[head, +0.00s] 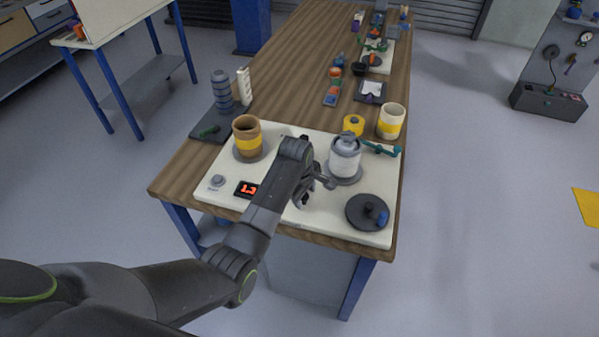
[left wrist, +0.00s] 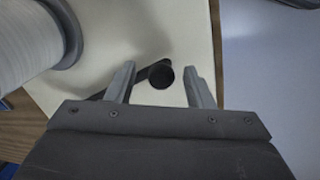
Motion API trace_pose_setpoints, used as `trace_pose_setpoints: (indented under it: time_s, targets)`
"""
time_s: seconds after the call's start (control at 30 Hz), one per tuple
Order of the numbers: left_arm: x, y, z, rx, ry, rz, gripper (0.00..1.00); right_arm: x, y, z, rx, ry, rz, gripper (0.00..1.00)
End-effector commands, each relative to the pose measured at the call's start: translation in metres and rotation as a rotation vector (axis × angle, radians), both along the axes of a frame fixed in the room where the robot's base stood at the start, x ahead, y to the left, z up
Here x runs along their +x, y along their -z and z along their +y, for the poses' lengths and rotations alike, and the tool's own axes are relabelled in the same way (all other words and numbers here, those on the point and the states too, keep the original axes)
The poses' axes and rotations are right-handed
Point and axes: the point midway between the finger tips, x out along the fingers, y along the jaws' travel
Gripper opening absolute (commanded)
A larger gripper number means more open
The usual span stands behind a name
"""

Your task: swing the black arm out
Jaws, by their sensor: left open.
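My left gripper (head: 316,190) is over the white board (head: 335,217), in front of the grey-white roller (head: 345,157). In the left wrist view the gripper (left wrist: 160,88) is open and empty. The black arm (left wrist: 157,73) shows there with its round black end between the two fingertips, apart from both. Its bar runs down-left from that end, partly behind the left finger. The roller (left wrist: 28,45) stands to the left in that view. In the head view my gripper largely hides the black arm. My right gripper is not in view.
A black disc with a blue knob (head: 367,212) is at the front right. A green lever (head: 381,148), a cream roller (head: 391,121) and a red display (head: 246,189) are nearby.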

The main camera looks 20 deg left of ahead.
Motion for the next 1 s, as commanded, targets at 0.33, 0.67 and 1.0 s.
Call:
trace_pose_setpoints:
  time_s: [0.33,0.67,1.0]
  targets:
    - [-0.011,-0.068,0.006,-0.001,-0.001,-0.006,0.48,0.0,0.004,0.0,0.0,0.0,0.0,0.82]
    - [-0.025,-0.141,0.011,0.001,-0.001,0.001,0.48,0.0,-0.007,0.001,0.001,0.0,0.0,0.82]
    - [-0.028,-0.154,0.013,0.002,-0.002,0.0,0.48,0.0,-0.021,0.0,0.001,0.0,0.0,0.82]
